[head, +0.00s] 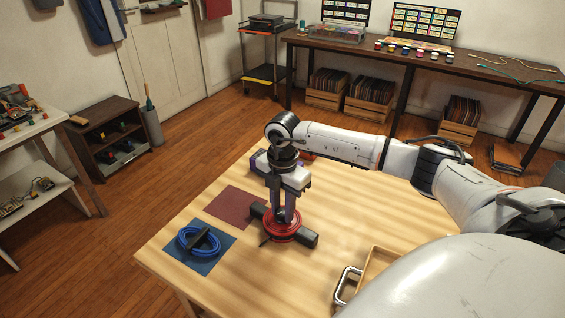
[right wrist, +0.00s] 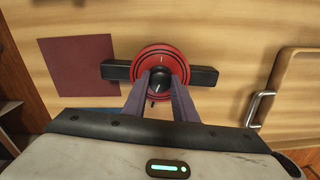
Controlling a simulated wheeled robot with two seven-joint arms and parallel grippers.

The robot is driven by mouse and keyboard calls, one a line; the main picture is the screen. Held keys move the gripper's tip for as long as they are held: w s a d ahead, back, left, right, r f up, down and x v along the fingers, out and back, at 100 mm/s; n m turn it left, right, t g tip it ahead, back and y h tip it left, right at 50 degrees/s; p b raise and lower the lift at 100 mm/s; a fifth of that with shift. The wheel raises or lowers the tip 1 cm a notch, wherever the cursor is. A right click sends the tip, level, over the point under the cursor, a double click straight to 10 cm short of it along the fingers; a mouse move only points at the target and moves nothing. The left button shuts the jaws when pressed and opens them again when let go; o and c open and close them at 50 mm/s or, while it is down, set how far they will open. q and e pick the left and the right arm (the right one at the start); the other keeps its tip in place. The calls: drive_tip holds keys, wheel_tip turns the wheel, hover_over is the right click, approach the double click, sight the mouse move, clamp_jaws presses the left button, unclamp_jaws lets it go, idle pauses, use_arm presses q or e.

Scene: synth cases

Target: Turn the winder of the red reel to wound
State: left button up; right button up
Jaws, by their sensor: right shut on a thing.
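The red reel (head: 284,235) lies on the wooden table, with a black bar (head: 307,238) sticking out on both sides of it. In the right wrist view the red reel (right wrist: 150,57) has a round black winder knob (right wrist: 161,76) at its centre and a small white mark on its far side. My right gripper (head: 284,214) points down over the reel; its two fingers (right wrist: 160,86) are shut on the winder knob. The fingers hide the near part of the reel, so I cannot tell the winder's setting. My left gripper is not in view.
A coiled blue thing with a black bar (head: 200,241) lies on a blue mat (head: 221,254). A bare maroon mat (head: 231,206) lies beside it. A wooden tray with a metal handle (head: 347,285) is at the near right. Dark and red things behind my gripper are mostly hidden.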

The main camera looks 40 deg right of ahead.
sight(283, 212)
drive_tip(key=o, duration=1)
drive_tip(key=shift+o, duration=0.2)
wheel_tip(283, 212, up, 10)
drive_tip(key=shift+r+b, duration=0.2)
drive_tip(key=shift+b, duration=0.1)
drive_tip(key=shift+s+f, duration=0.1)
drive_tip(key=shift+s, duration=0.05)
